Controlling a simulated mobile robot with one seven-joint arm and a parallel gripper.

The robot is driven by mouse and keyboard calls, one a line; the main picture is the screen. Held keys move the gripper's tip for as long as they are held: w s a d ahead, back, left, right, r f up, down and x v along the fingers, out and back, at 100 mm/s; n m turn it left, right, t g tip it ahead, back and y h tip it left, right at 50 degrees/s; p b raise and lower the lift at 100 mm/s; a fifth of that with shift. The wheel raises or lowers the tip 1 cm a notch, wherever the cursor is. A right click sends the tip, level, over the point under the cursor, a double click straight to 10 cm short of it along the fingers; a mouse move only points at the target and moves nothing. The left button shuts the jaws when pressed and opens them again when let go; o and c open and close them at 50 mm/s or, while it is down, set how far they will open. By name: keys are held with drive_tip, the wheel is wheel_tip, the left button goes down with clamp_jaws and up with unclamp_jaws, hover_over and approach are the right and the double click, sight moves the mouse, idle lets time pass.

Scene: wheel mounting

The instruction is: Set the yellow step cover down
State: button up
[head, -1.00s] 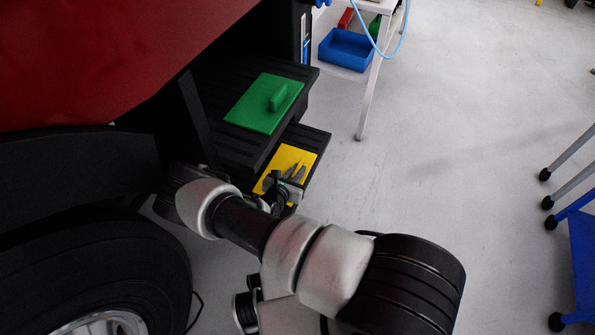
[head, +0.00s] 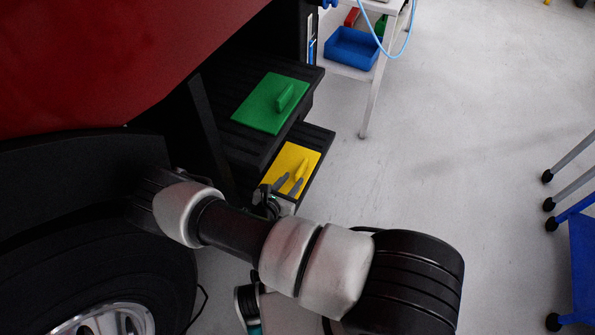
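The yellow step cover (head: 283,160) lies on the lower black step (head: 317,143), and it looks flat there. Its raised yellow handle (head: 302,168) shows just beyond my fingertips. My gripper (head: 289,184) is over the near part of the cover, with its two grey fingers apart and yellow showing between them. It looks open, and the handle seems free of the fingers. The gripper's body and wrist hide the cover's near edge.
A green cover (head: 260,108) with a handle lies on the upper black step (head: 245,140). The wheel (head: 110,270) is at lower left. A table with a blue bin (head: 350,50) stands behind, and a blue cart (head: 582,240) at right. The floor between is clear.

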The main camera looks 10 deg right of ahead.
drive_tip(key=shift+v, duration=1.45)
drive_tip(key=shift+s, duration=0.1)
